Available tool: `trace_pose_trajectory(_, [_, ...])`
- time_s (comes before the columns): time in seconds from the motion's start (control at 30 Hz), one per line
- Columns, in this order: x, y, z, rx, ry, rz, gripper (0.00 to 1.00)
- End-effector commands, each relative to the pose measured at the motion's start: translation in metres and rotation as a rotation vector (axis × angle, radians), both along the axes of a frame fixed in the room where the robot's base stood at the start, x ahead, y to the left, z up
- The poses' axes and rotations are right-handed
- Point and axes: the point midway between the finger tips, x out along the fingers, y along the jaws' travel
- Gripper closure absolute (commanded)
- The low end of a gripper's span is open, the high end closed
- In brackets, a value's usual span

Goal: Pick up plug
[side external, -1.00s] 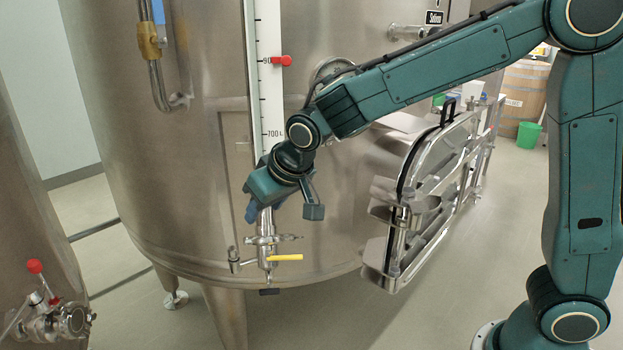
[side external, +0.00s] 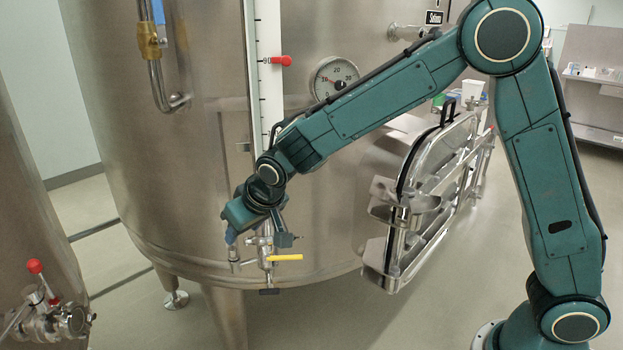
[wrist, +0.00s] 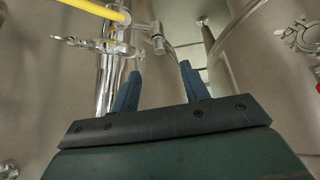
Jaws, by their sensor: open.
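My gripper (side external: 231,236) is at the lower front of the big steel vat, just above a small steel side fitting (side external: 234,258) on the left of the outlet valve. In the wrist view my gripper (wrist: 160,68) has its two blue fingers apart and nothing between them. The side fitting (wrist: 157,42) shows beyond the fingertips, roughly in line with the gap. A dark cap (side external: 269,291) sits at the bottom end of the valve. I cannot tell for certain which part is the plug.
The yellow valve handle (side external: 285,257) sticks out right of the outlet pipe. The open steel hatch door (side external: 410,225) stands to the right. A second vat with a red-knobbed valve (side external: 35,266) is at the lower left. Floor between the vats is clear.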

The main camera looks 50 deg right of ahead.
Motion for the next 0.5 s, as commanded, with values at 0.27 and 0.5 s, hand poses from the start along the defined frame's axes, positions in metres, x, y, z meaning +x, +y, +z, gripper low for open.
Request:
trace_pose_trajectory(0.27, [0.017,-0.001,-0.026,0.0,0.001,-0.001,0.55])
trace_pose_trajectory(0.5, [0.02,0.0,-0.03,0.001,-0.001,-0.001,0.55])
